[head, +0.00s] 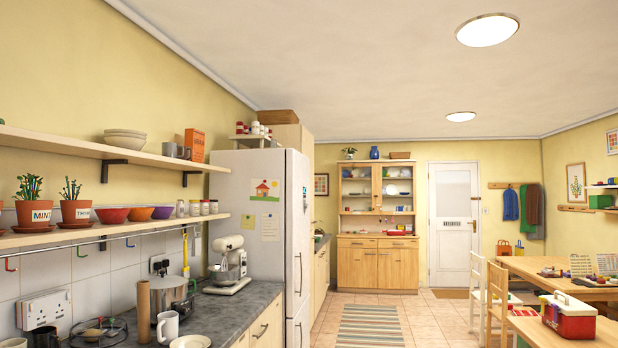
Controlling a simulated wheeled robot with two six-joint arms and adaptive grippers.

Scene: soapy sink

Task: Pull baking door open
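A white panelled door (454,228) stands in the far wall and appears shut. A small sign (460,223) is on it, with lettering too small to read surely. A dark handle shows at its right edge. I cannot tell from this view whether this is the baking door. Wooden cupboard doors (378,267) on the dresser at the far wall are shut. Neither of my grippers is in view.
A dark worktop (240,305) runs along the left, with a stand mixer (229,262) and a pot. A tall white fridge (262,185) stands past it. A table (570,330) and chairs are at right. The tiled floor with a striped rug (368,325) is clear between.

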